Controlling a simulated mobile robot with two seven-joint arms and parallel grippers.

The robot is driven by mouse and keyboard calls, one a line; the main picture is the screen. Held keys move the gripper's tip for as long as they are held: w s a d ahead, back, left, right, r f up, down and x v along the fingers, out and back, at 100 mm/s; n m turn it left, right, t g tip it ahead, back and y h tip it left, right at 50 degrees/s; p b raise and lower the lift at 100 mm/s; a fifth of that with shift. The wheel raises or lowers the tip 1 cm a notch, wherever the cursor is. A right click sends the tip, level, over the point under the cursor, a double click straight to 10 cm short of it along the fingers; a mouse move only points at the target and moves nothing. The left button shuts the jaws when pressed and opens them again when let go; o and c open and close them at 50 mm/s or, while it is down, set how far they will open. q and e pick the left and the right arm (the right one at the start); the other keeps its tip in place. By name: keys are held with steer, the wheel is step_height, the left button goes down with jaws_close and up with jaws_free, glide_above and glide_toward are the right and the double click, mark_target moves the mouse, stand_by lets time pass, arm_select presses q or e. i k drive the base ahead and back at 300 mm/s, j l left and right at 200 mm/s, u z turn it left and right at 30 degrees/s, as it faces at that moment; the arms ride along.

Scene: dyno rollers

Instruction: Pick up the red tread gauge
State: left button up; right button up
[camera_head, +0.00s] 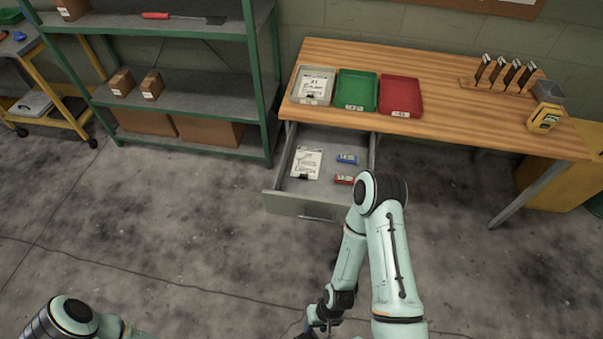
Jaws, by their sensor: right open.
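A small red gauge (343,180) with a pale label lies in the open drawer (310,208) under the workbench, towards the drawer's front right. My right arm's elbow is just to its right in the picture. A similar blue gauge (347,159) lies behind it. A white printed sheet (306,163) lies to their left in the drawer. My right gripper (312,333) is at the bottom edge, low over the floor, open and well away from the drawer; its tips are partly cut off. My left arm shows at the lower left, but its gripper is out of view.
The wooden workbench (450,75) carries a grey tray (313,86), a green tray (357,91), a red tray (401,97), a rack of dark tools (505,74) and a yellow device (544,118). Green-framed shelves (205,90) stand left. The floor before the drawer is clear.

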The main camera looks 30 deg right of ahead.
mark_target(344, 180)
steer(key=l+u, duration=0.55)
steer(key=u, duration=0.3)
steer(key=k+l+u, duration=0.1)
steer(key=l+u, duration=0.15)
steer(key=u, duration=0.15)
steer(key=k+l+u, duration=0.6)
steer(key=l+u, duration=0.15)
steer(key=l, duration=0.15)
steer(key=k+l+u, duration=0.25)
steer(key=k+l, duration=1)
steer(key=i, duration=0.3)
